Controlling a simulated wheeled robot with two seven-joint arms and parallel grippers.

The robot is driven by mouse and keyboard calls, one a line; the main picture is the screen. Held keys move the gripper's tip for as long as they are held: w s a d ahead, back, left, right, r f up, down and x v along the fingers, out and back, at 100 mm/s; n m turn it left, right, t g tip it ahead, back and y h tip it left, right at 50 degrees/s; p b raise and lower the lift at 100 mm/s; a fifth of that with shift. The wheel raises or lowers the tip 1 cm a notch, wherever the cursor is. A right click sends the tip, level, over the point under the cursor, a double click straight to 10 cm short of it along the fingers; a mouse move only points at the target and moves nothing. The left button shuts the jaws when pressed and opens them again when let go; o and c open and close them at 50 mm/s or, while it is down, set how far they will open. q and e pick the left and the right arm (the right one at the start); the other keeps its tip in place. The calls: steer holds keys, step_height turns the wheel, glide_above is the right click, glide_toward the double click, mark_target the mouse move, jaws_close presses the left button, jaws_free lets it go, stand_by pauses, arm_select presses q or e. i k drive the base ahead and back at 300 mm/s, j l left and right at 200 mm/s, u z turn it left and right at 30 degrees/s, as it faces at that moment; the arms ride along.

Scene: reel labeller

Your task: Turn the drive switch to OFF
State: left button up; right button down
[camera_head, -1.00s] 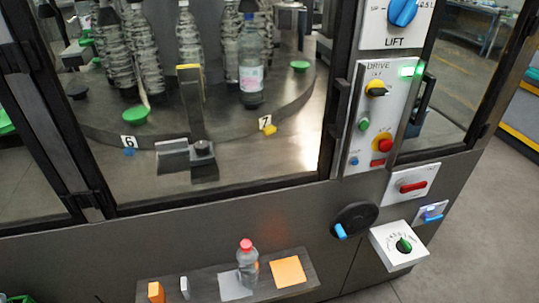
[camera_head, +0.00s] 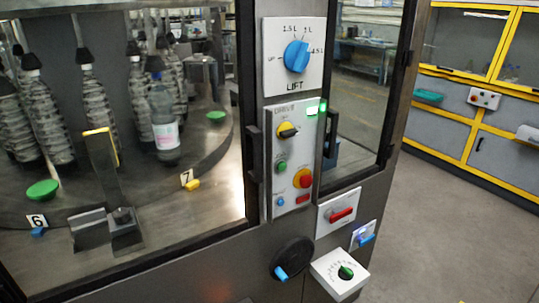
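The drive panel (camera_head: 293,160) is a light grey plate on the machine's front post, labelled DRIVE at its top. The drive switch (camera_head: 287,130) is a black handle on a yellow round base near the top of this panel. Its handle lies roughly sideways; the small position marks around it are too small to read. A green lamp (camera_head: 313,108) glows at the panel's top right. Neither of my grippers shows in the head view, and nothing covers the switch.
Above is the LIFT panel with a blue knob (camera_head: 296,57). Below the switch are a green button (camera_head: 281,167) and a red-on-yellow button (camera_head: 302,179). A red handle (camera_head: 341,215), a black handwheel (camera_head: 292,258) and a green dial (camera_head: 346,272) sit lower. Open floor lies to the right.

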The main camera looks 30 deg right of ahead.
mark_target(285, 130)
steer(key=z, duration=2.1)
steer(key=k+l, duration=0.45)
steer(key=k, duration=0.15)
